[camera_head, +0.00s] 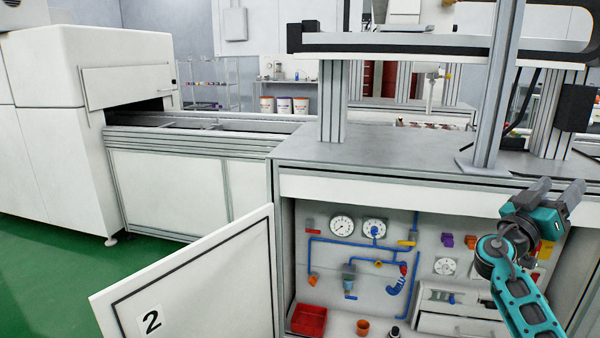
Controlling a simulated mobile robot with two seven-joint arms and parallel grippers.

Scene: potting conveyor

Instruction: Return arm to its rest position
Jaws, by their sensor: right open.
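My right arm (522,300) comes in from the lower right, teal and grey. My right gripper (556,196) is raised in front of the right part of the open cabinet, just below the worktop's front edge. Its dark jaws are apart and I see nothing between them. My left arm and gripper are out of view.
The worktop (400,150) carries metal posts and an overhead frame. The cabinet door (190,285), marked 2, swings open to the left. Inside are gauges, blue pipes, a red bin (309,320) and an orange cup (362,327). A conveyor (205,140) and white machine (50,130) stand left.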

